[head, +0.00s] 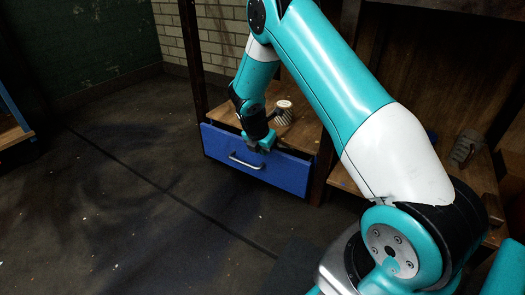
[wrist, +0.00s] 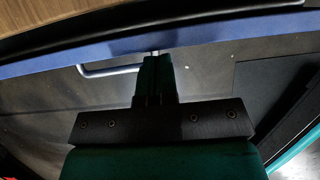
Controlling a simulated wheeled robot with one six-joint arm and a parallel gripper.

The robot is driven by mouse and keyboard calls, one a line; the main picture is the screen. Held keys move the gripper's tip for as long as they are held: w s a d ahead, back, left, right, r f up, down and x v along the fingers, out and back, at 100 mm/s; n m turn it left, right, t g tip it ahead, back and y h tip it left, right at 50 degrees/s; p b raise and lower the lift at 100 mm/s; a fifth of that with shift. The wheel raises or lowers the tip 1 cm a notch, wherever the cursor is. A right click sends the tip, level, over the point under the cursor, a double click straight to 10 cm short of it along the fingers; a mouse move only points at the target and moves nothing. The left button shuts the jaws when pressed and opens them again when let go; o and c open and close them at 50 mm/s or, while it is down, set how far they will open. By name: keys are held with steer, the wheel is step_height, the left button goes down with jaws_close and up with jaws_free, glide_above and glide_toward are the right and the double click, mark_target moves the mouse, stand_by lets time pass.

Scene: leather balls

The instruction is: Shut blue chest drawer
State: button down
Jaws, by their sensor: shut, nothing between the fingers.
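The blue chest drawer (head: 258,162) has a blue front and a silver bar handle (head: 246,162). In the head view it sits under a wooden top, with a dark gap above its front, so it looks partly pulled out. In the wrist view the blue top edge of its front (wrist: 215,37) runs across the picture, and the handle (wrist: 110,71) shows below it on the left. My gripper (head: 266,146) is at the top of the drawer front, right of the handle. Its fingers (wrist: 155,62) are shut and empty, with tips at the blue edge; contact is unclear.
A striped cup-like object (head: 283,110) stands on the wooden top (head: 300,130) behind my gripper. Another rounded object (head: 465,147) sits on a wooden shelf at the right. Dark wooden posts flank the drawer. The dark floor (head: 110,200) in front and left is clear.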

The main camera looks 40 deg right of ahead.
steer(key=shift+d, duration=0.1)
steer(key=p, duration=0.1)
steer(key=d+p, duration=0.2)
steer(key=shift+w+r, duration=0.25)
steer(key=shift+w, duration=0.1)
steer(key=shift+w+d+f, duration=0.1)
steer(key=shift+f, duration=0.2)
